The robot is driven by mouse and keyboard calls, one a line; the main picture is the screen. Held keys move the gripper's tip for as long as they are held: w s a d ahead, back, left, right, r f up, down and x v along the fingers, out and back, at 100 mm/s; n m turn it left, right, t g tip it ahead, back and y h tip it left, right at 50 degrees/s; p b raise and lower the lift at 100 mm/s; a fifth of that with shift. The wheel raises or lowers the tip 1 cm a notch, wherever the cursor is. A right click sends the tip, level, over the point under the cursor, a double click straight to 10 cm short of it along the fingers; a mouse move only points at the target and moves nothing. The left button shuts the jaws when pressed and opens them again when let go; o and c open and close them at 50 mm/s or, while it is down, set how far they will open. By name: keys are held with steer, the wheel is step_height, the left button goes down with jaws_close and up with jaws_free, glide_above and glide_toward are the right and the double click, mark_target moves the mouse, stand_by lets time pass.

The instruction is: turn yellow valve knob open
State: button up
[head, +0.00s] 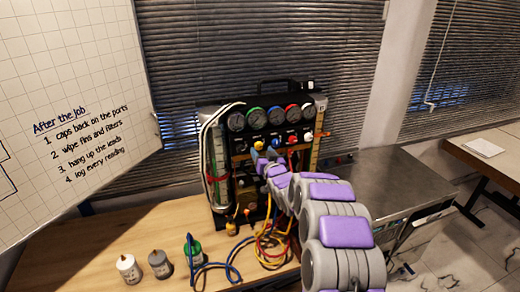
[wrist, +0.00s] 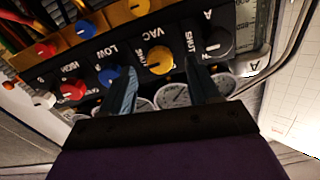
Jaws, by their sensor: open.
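The yellow valve knob (wrist: 160,60) sits on the dark front panel of the gauge rig, beside a "VAC" label that appears upside down in the wrist view. In the head view the yellow knob (head: 258,145) shows just above my gripper (head: 263,160). In the wrist view my gripper (wrist: 158,68) is open, with one finger on each side of the yellow knob in the picture. I see no clear contact, and the gap in depth is hard to judge. The angle of the knob's pointer is unclear.
A blue knob (wrist: 110,75) and a black knob (wrist: 218,42) flank the yellow one. Round gauges (head: 255,118) line the panel top. Hoses (head: 272,240) hang in front onto the bench (head: 130,220). Bottles (head: 128,268) stand at left.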

mark_target(259, 147)
steer(key=shift+x, duration=1.65)
steer(key=c, duration=1)
